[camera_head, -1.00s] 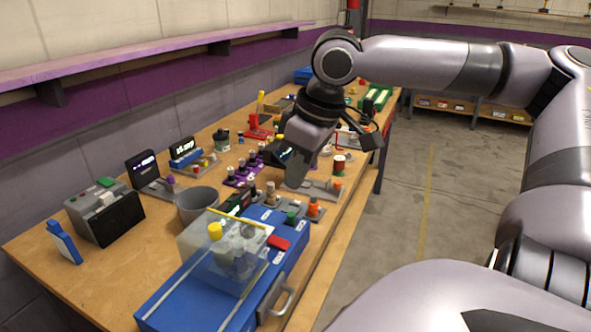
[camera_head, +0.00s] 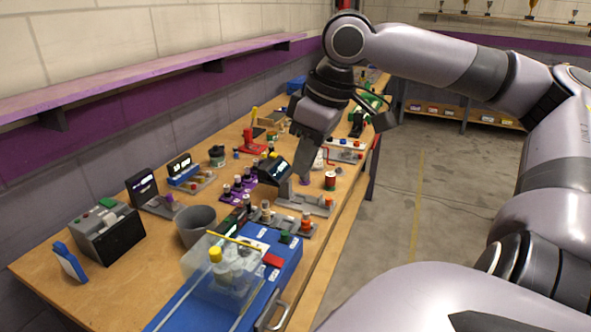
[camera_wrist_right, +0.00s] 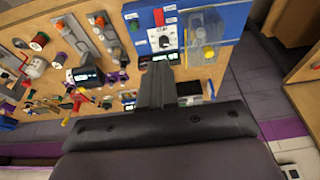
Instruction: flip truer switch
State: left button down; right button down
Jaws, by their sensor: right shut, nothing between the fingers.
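My right gripper (camera_head: 303,172) points down over the middle of the bench, just right of a black box with a lit display (camera_head: 275,168). Its fingers are shut and empty, seen from behind in the right wrist view (camera_wrist_right: 157,68). A grey flat-based device (camera_head: 308,203) with orange posts lies just below the fingers in the head view. I cannot tell which small part is the truer switch; nothing readable marks it, and the gripper may hide part of this area. My left gripper is not in view.
A blue case (camera_head: 190,307) with a clear box (camera_head: 222,268) on it stands at the front. A grey cup (camera_head: 197,225) and a grey-black machine (camera_head: 107,232) stand left. The wooden bench (camera_head: 60,293) is crowded in the middle; a wall shelf (camera_head: 150,83) runs along the back.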

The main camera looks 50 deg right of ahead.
jog(key=v, duration=0.5)
jog(key=shift+s+f, duration=0.15)
jog(key=shift+s, duration=0.1)
jog(key=shift+s, duration=0.1)
dwell(0.3)
